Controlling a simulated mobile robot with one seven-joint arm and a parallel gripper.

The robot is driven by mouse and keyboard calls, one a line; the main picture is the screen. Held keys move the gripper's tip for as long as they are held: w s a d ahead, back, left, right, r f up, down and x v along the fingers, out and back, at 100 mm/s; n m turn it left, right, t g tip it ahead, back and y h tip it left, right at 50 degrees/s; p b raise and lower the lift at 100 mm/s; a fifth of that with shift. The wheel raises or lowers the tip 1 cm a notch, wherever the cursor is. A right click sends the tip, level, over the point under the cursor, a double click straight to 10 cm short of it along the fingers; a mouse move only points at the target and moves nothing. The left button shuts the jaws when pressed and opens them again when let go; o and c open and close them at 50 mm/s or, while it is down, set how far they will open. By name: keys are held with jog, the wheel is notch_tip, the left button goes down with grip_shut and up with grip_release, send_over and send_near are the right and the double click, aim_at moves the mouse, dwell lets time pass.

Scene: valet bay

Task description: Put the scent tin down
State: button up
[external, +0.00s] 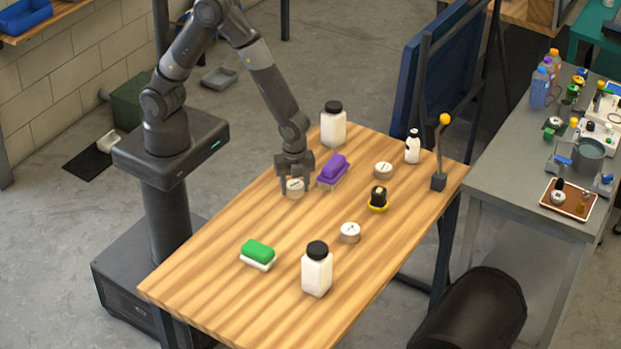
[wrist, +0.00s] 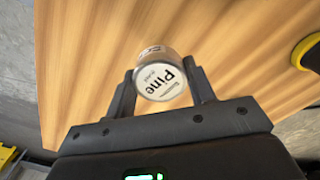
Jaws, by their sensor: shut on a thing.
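My gripper (external: 294,181) is shut on a round, pale scent tin (external: 295,188) over the table, on its left side. In the wrist view the tin (wrist: 162,82) sits between the two fingers (wrist: 160,88), with its white lid reading "Pine" facing the camera. The tin is at or very near the table surface; I cannot tell whether it touches. Two similar round tins stand on the wooden table (external: 215,285): one (external: 383,171) to the right and one (external: 350,233) nearer the front. Their labels are too small to read.
A purple brush or sponge (external: 334,168) is close to the right of my gripper. A white jar (external: 333,127) stands behind, another (external: 317,270) in front. A green sponge (external: 258,251), a yellow-and-black item (external: 378,199), a small bottle (external: 412,147) and a yellow-knobbed lever (external: 440,155) also stand there. The table's left-middle is clear.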

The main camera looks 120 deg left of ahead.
jog(key=s+d+r, duration=0.4)
jog(key=d+r, duration=0.2)
jog(key=d, duration=0.3)
jog(key=shift+n, duration=0.4)
jog(key=w+d, duration=0.3)
jog(key=d, duration=0.1)
jog(key=w+d, duration=0.3)
jog(key=d, duration=0.2)
jog(key=w+d, duration=0.3)
jog(key=d, duration=0.2)
jog(key=shift+r, duration=0.25)
jog(key=w+d+n, duration=0.1)
jog(key=w+d, duration=0.2)
jog(key=d, duration=1.4)
send_over(279, 300)
notch_tip(279, 300, down, 7)
jog(key=shift+f, duration=2.05)
jog(key=shift+f, duration=0.1)
